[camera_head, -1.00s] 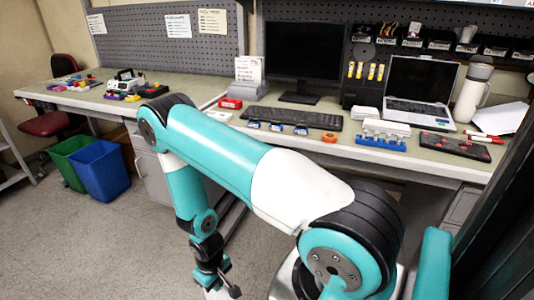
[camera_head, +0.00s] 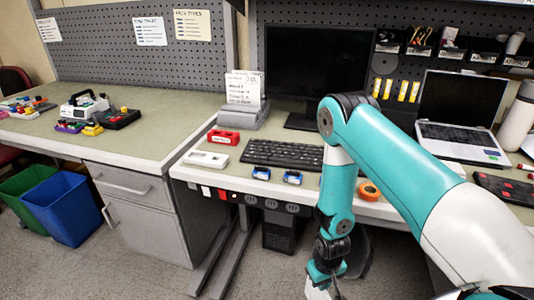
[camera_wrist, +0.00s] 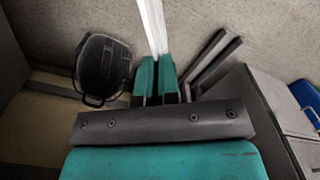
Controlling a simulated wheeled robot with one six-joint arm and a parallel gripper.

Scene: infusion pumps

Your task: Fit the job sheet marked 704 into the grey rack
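My gripper (camera_wrist: 157,80) is shut on a thin white sheet (camera_wrist: 152,25), which shows nearly edge-on in the wrist view. No number can be read on it. In the head view my gripper (camera_head: 325,282) hangs low in front of the desk, below the top's front edge, with a bit of white at its end. A grey rack (camera_head: 238,118) stands on the desk, left of the monitor. A white printed sheet (camera_head: 243,88) stands upright at it; its text is too small to read. My gripper is well below and to the right of the rack.
A red block (camera_head: 223,137), a white device (camera_head: 206,159) and a keyboard (camera_head: 283,154) lie near the rack. Blue items (camera_head: 262,173) and an orange roll (camera_head: 369,190) lie at the front edge. A side desk (camera_head: 120,150) with pumps stands left; bins (camera_head: 75,205) are below.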

